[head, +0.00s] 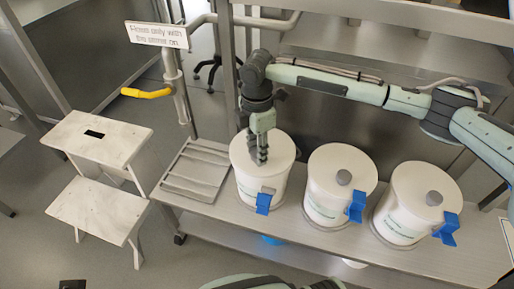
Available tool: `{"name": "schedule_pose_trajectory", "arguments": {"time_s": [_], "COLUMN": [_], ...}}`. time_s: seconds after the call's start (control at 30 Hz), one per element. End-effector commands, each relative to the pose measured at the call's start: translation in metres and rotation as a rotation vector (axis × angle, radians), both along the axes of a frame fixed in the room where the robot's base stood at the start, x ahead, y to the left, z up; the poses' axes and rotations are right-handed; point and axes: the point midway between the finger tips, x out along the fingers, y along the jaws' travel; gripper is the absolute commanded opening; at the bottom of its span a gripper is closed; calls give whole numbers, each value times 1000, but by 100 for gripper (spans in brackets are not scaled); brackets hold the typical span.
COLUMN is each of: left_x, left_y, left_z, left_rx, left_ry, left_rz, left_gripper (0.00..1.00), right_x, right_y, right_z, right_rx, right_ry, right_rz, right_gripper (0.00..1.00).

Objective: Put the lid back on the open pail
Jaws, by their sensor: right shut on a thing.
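Three white pails stand in a row on the metal bench. The left pail (250,193) has a blue tap at its front, and a white round lid (281,150) lies over its mouth. My right gripper (259,160) points down at the middle of this lid and is shut on its knob, which the fingers hide. I cannot tell whether the lid rests fully on the rim or sits slightly above it. The middle pail (325,207) and the right pail (400,228) have lids with grey knobs. My left gripper is not in view.
A ribbed metal tray (190,172) lies on the bench left of the pails. A white step stool (100,210) stands on the floor at left. A sign (157,35) and a yellow-handled pipe (147,93) are behind. A shelf unit (400,45) rises behind the bench.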

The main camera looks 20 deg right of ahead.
Motion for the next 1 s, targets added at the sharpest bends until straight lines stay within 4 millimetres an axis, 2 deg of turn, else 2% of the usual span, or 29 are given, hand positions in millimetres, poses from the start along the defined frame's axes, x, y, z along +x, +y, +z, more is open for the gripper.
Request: {"name": "schedule_pose_trajectory", "arguments": {"time_s": [0.47, 1.0], "left_x": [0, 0], "left_y": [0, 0], "left_z": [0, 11], "left_rx": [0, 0], "left_ry": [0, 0], "left_rz": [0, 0], "left_gripper": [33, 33], "right_x": [0, 0], "right_y": [0, 0], "right_z": [0, 1], "right_rx": [0, 0], "right_ry": [0, 0], "right_rz": [0, 0], "right_gripper": [0, 0]}}
